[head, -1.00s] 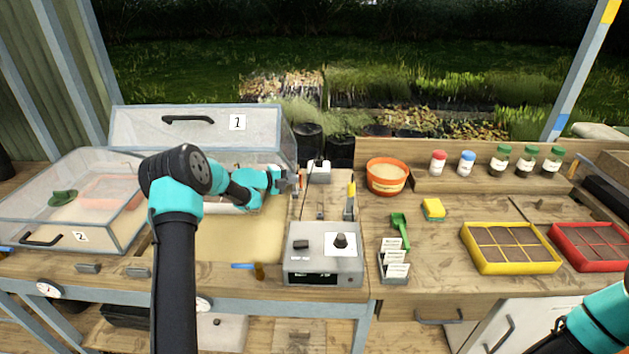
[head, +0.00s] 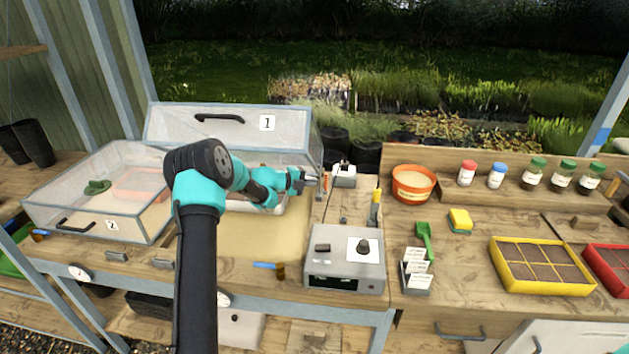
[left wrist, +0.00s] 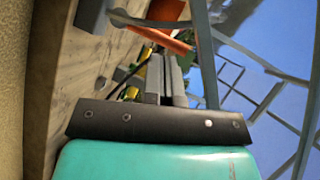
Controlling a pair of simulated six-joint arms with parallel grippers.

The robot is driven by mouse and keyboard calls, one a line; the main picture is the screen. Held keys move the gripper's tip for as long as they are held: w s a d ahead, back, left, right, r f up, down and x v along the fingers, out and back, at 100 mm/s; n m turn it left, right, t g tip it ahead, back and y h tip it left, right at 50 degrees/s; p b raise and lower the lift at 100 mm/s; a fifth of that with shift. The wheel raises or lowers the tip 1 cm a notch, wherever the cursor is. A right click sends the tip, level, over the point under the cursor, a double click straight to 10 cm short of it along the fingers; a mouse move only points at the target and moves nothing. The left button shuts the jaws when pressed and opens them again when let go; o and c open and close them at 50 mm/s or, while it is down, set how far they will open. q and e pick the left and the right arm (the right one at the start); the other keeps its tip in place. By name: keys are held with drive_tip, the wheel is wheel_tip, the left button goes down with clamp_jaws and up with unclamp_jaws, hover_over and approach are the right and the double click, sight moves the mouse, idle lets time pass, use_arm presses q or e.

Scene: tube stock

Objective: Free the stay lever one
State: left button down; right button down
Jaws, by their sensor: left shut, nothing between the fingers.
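The case marked 1 stands at the back left with its clear lid (head: 226,127) raised and tilted back. A small orange piece (head: 325,180), perhaps the stay lever, shows at the case's right side, by my fingertips. My left gripper (head: 315,182) is shut and empty at this right side. I cannot tell whether it touches the orange piece. In the left wrist view its closed fingers (left wrist: 166,78) point towards an orange bar (left wrist: 160,40), with a grey strut (left wrist: 206,60) just right of them. My right gripper is out of view.
The closed clear case marked 2 (head: 130,215) is to the left. A white device (head: 343,175) stands just right of my gripper, with an orange tub (head: 413,184) beyond. A grey control box (head: 345,275) sits in front. Seed trays (head: 543,287) are at the right.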

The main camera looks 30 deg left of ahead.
use_arm(q)
drive_tip(key=v, duration=1.1)
drive_tip(key=shift+a, duration=0.15)
